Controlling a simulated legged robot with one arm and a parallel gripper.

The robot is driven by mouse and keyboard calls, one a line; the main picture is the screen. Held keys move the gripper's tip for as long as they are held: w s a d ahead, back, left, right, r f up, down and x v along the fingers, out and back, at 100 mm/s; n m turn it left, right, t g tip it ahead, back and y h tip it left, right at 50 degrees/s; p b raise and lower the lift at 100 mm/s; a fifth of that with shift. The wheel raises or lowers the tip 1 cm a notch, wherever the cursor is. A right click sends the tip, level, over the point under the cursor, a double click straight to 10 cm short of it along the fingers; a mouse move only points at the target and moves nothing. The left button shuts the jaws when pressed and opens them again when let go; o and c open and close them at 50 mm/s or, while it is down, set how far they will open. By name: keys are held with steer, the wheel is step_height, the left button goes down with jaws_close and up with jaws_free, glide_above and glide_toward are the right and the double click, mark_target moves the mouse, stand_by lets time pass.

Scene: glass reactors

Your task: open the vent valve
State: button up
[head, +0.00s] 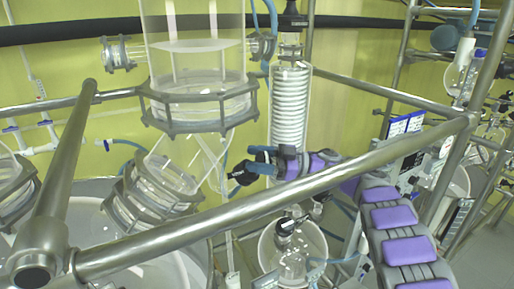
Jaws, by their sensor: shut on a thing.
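My gripper (257,164) reaches in from the right on my purple and grey arm, in front of the lower part of the coiled glass condenser. It is shut on a small black part that appears to be the handle of the vent valve (241,173). The handle sits left of the gripper, below and right of the big glass vessel. Its details are small and partly hidden by the gripper, so I cannot tell how far the valve is turned.
A thick metal frame rail (290,195) crosses in front, close to my arm. The coiled condenser (290,110) stands behind the gripper. A glass cylinder (195,65) is at upper left. A round flask (292,250) hangs below. Blue tubing runs nearby.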

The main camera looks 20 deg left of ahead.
steer(key=shift+d+n+g+h+p, duration=0.1)
steer(key=shift+n+g+h+p, duration=1.1)
steer(key=shift+n, duration=0.7)
steer(key=shift+s+f, duration=0.1)
steer(key=shift+n+g+p, duration=0.3)
steer(key=shift+n+g, duration=0.2)
steer(key=o, duration=1)
steer(key=shift+w, duration=0.2)
steer(key=shift+c, duration=0.2)
steer(key=shift+s, duration=0.2)
steer(key=shift+r, duration=0.2)
